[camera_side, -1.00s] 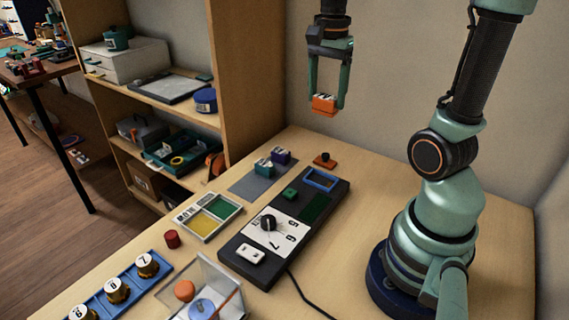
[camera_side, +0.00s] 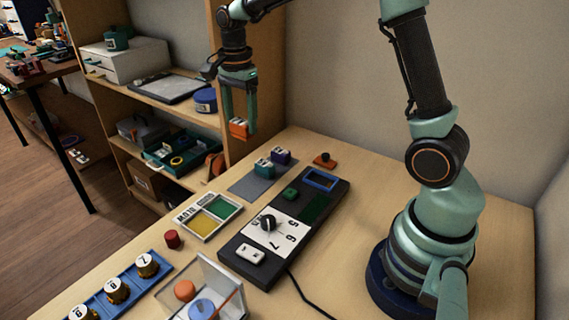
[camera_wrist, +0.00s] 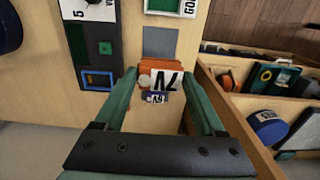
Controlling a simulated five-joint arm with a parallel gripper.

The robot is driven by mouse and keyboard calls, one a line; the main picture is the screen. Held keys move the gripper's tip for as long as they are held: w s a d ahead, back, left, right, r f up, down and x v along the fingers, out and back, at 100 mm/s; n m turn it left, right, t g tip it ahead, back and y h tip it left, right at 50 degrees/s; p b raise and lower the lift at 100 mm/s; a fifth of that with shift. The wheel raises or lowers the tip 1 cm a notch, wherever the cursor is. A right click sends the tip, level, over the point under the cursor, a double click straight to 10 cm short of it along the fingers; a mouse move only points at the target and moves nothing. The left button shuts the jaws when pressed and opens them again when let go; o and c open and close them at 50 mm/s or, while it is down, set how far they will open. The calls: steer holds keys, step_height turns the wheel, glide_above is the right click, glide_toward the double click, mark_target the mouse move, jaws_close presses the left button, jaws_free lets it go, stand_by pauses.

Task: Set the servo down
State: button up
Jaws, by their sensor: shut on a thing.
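My gripper (camera_side: 239,121) is shut on the orange servo (camera_side: 238,129) and holds it in the air, left of and above the grey mat (camera_side: 248,187). In the wrist view the orange servo (camera_wrist: 154,63), with a white lettered face, sits between the two fingers. Part of the grey mat (camera_wrist: 160,42) shows beyond it. A teal servo (camera_side: 264,167) and a purple servo (camera_side: 281,156) stand upright on the mat's far end in the side view. A purple piece (camera_wrist: 155,98) shows below the held servo in the wrist view, partly hidden.
The black tester panel (camera_side: 262,255) with a dial and blue frame (camera_side: 320,180) lies right of the mat. A yellow-and-green tray (camera_side: 207,216) lies in front of it. The shelf unit (camera_side: 215,150) stands at the table's left edge. An orange-based knob (camera_side: 324,160) stands at the back.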

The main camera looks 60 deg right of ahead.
step_height(320, 180, down, 16)
steer(key=shift+f, duration=0.1)
stand_by(0.4)
steer(key=o, duration=1.4)
steer(key=shift+f, duration=0.1)
steer(key=shift+c, duration=0.2)
